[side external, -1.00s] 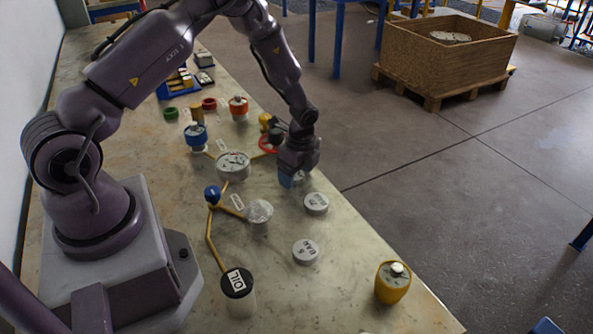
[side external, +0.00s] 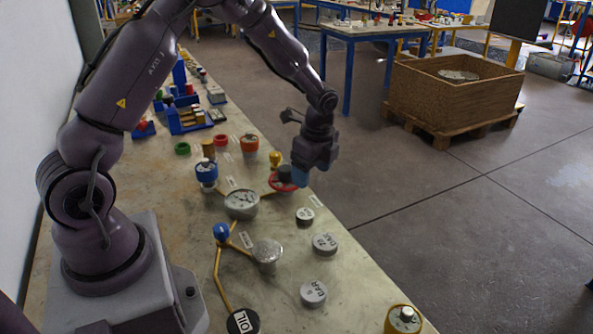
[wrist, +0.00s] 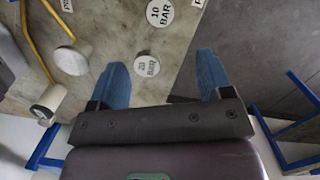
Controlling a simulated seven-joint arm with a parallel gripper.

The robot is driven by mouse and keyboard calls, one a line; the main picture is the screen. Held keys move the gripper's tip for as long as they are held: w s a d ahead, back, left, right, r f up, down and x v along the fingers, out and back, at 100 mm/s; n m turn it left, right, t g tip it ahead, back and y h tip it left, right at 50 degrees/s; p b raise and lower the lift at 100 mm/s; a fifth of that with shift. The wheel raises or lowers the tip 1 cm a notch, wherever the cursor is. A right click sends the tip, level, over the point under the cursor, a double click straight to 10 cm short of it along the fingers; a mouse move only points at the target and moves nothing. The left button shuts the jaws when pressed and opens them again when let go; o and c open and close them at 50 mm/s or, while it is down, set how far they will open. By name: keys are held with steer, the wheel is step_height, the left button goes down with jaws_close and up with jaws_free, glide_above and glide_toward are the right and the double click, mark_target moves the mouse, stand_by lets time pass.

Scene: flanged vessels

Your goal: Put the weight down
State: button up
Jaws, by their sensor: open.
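A small grey disc weight (side external: 305,216) lies flat on the bench near its right edge. Two larger grey disc weights, (side external: 325,243) and (side external: 313,293), lie in front of it. My gripper (side external: 301,178) is above the bench behind the small weight, apart from it. In the wrist view my two blue fingers (wrist: 162,78) are spread apart with nothing between them. Below them lie a weight marked 20 BAR (wrist: 147,66) and one marked 10 BAR (wrist: 160,12). I cannot match these with certainty to the side view.
A pressure gauge (side external: 241,204), a silver-topped post (side external: 267,252) and a red handwheel (side external: 284,184) stand close by, linked by yellow pipes. An OIL container (side external: 243,322) and a yellow pot (side external: 403,320) are at the front. The bench edge falls away right.

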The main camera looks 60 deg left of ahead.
steer(key=s+d+r+n+t, duration=0.1)
steer(key=s+d+r+n, duration=0.25)
steer(key=r, duration=0.35)
steer(key=s+d+r+n+t, duration=0.2)
steer(key=s+r, duration=0.3)
steer(key=r, duration=0.2)
steer(key=s+d+r+n+t, duration=0.1)
steer(key=s+d+r+n, duration=0.25)
steer(key=r, duration=0.25)
steer(key=s+d+r+n+t+h, duration=0.1)
steer(key=s+n, duration=0.3)
steer(key=s, duration=0.5)
steer(key=shift+d+r+t, duration=0.6)
steer(key=shift+d+r, duration=0.1)
steer(key=shift+c, duration=0.5)
